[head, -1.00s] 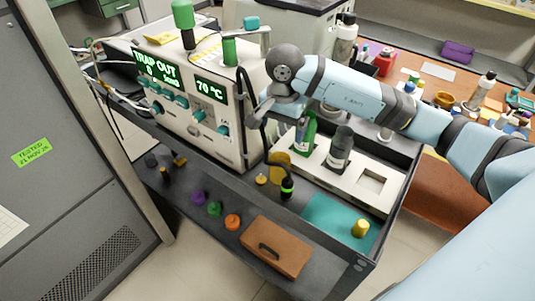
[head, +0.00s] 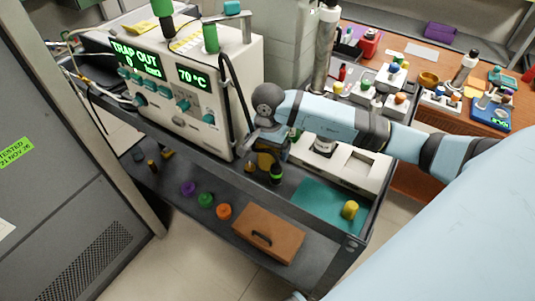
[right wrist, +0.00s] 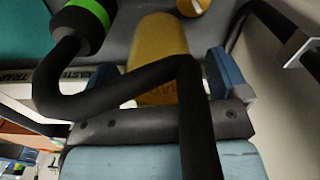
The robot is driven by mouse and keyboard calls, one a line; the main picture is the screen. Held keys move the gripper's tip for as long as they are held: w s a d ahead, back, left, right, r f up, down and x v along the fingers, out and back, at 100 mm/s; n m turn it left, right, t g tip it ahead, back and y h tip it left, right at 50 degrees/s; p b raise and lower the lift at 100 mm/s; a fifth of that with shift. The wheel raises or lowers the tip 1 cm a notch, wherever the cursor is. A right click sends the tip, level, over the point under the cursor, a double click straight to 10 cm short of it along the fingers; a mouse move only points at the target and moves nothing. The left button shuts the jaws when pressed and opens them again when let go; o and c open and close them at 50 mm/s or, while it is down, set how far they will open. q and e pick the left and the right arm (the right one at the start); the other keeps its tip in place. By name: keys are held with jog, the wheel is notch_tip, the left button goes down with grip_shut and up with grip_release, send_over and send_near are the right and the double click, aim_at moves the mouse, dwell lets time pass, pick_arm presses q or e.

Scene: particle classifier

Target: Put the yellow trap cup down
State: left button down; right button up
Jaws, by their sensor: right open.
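The yellow trap cup (right wrist: 158,55) stands between the blue fingertips of my right gripper (right wrist: 160,75) in the right wrist view. The fingers are open, one on each side of it. A black hose crosses in front of the cup and hides part of it. In the head view my right gripper (head: 268,150) points down at the dark cart shelf beside the instrument, and the cup (head: 265,160) is mostly hidden behind it. My left gripper is not in view.
A black bottle with a green band (head: 276,173) hangs close to the gripper. A teal mat (head: 318,202) with a small yellow cylinder (head: 350,210) lies to the right. Purple, green and orange knobs and a brown box (head: 258,238) occupy the front shelf.

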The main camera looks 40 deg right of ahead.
jog(key=shift+f, duration=0.45)
jog(key=c, duration=1.1)
jog(key=shift+r, duration=0.15)
